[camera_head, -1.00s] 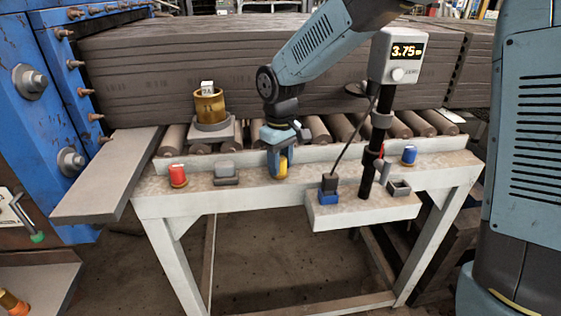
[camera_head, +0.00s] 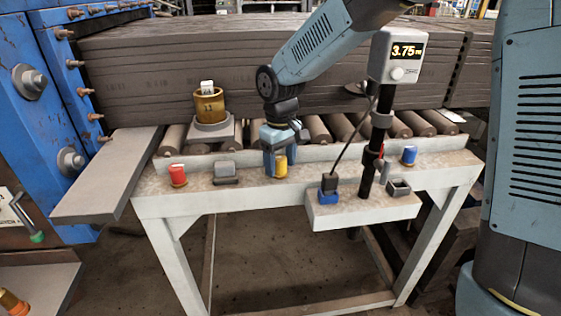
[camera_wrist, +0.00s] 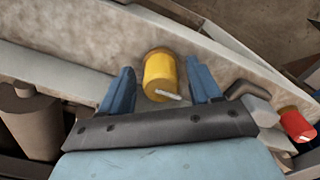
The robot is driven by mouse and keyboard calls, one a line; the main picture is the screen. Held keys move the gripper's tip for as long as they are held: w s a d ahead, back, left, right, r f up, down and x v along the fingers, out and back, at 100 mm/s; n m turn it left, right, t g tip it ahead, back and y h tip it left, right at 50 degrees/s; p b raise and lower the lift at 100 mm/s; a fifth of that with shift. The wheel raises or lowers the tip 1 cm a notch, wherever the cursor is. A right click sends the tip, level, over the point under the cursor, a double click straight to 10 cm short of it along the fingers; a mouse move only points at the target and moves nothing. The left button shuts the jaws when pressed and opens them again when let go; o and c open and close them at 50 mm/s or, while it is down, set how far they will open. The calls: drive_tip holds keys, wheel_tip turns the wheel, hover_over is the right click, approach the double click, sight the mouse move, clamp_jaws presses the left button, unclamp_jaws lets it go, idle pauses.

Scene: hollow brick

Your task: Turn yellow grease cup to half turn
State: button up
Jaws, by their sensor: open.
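The yellow grease cup (camera_head: 280,167) stands on the front ledge of the pale bench, between the grey block and the display post. My gripper (camera_head: 277,160) is directly behind and around it in the head view. In the wrist view the yellow cup (camera_wrist: 159,74) is between the two blue fingers of my gripper (camera_wrist: 162,88), with gaps on both sides. The fingers are open and touch nothing that I can see. A small pale strip shows on the cup's near side in the wrist view.
A red cup (camera_head: 177,175) and a grey block (camera_head: 225,173) stand left of the yellow cup. The display post (camera_head: 378,130) and a blue cup (camera_head: 408,155) stand right. A brass cup (camera_head: 209,106) stands at the back left.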

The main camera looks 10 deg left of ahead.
sight(280, 158)
wheel_tip(280, 158, up, 14)
drive_tip(key=shift+f, duration=0.15)
idle(0.4)
drive_tip(key=shift+s, duration=0.1)
